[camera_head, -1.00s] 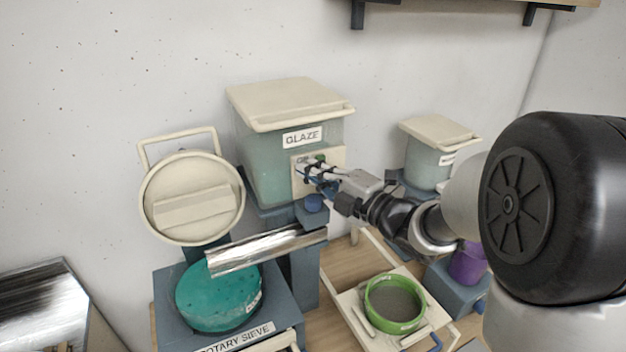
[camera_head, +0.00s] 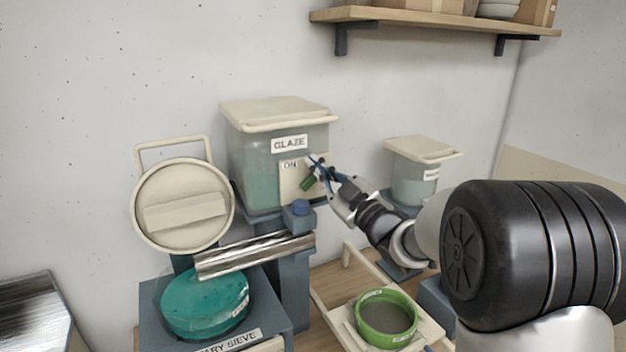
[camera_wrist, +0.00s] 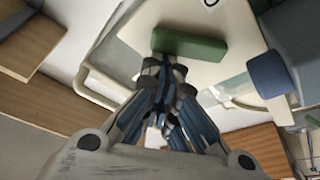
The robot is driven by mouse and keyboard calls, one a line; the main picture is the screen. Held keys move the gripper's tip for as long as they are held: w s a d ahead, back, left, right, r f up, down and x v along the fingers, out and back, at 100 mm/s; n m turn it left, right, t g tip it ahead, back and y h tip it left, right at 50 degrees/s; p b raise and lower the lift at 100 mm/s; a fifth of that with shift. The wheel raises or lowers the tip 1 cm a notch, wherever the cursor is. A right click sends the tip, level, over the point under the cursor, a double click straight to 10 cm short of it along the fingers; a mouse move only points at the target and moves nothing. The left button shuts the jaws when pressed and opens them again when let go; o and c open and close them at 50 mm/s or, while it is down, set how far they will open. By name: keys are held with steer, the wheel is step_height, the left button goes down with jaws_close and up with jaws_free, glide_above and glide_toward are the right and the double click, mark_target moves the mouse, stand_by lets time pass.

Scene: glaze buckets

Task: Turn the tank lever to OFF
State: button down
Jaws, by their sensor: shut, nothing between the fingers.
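The glaze tank (camera_head: 258,165) is a pale see-through box with a cream lid and a GLAZE label. A cream plate (camera_head: 290,183) on its front reads ON at its upper left. The green lever (camera_head: 307,183) on this plate slants, partly hidden by my fingers. In the wrist view the lever (camera_wrist: 190,44) is a green bar just beyond my fingertips. My gripper (camera_head: 317,166) is shut and empty at the plate's right side. In the wrist view my gripper (camera_wrist: 165,65) is close to the lever's left end; I cannot tell if they touch. No OFF mark is readable.
A green-rimmed bowl (camera_head: 386,318) stands below my arm. A second tank (camera_head: 414,183) stands at right.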

steer(key=m+h+b, duration=0.1)
steer(key=m, duration=0.1)
steer(key=d+f+m+t+h+b, duration=0.1)
steer(key=m+b, duration=0.1)
steer(key=m, duration=0.1)
steer(key=w+d+f+m+t+h+b, duration=0.1)
steer(key=m, duration=0.2)
steer(key=shift+d+b, duration=0.15)
steer(key=shift+b, duration=0.2)
stand_by(0.3)
